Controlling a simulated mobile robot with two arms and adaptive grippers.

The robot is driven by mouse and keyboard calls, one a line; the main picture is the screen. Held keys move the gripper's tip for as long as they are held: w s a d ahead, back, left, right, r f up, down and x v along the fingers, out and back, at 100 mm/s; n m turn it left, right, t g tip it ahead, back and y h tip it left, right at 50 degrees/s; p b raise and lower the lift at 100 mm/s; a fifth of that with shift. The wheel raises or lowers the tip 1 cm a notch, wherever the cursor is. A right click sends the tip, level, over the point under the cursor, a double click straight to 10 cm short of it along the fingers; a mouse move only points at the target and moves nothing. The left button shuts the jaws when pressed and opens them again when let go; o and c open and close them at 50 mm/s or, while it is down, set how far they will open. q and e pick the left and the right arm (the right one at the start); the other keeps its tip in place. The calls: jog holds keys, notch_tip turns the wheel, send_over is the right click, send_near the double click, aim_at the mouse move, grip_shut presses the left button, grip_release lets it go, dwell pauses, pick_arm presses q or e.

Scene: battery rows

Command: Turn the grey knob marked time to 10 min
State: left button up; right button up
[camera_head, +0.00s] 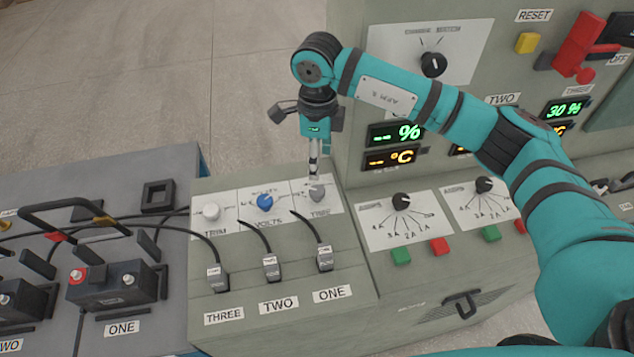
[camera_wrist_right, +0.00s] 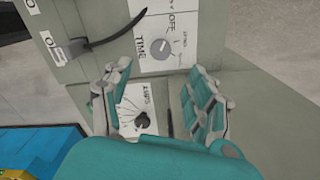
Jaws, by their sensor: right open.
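The grey knob (camera_head: 317,193) sits on the rightmost white plate on top of the low console, behind the ONE plug. In the right wrist view the grey knob (camera_wrist_right: 161,46) is on a plate lettered TIME and OFF; its exact setting is too small to read. My right gripper (camera_head: 315,174) points down just above the knob in the head view. In the right wrist view my right gripper (camera_wrist_right: 159,72) has its fingers spread apart with nothing between them, and the knob shows beyond the gap. Contact with the knob cannot be told. My left gripper is out of view.
A blue knob (camera_head: 265,202) and a white knob (camera_head: 211,212) stand left of the grey one. Black cables run to plugs in front. The upright panel (camera_head: 350,150) rises close on the right, with a black amps dial (camera_head: 401,200) nearby. Open floor lies behind.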

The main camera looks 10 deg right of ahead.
aim_at(317, 190)
notch_tip(317, 190, down, 9)
jog(key=shift+f+p, duration=0.15)
jog(key=shift+p, duration=0.75)
jog(key=shift+f, duration=0.4)
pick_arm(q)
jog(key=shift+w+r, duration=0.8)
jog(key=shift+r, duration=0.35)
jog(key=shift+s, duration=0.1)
pick_arm(e)
jog(key=shift+w, duration=0.1)
jog(key=c, duration=1.2)
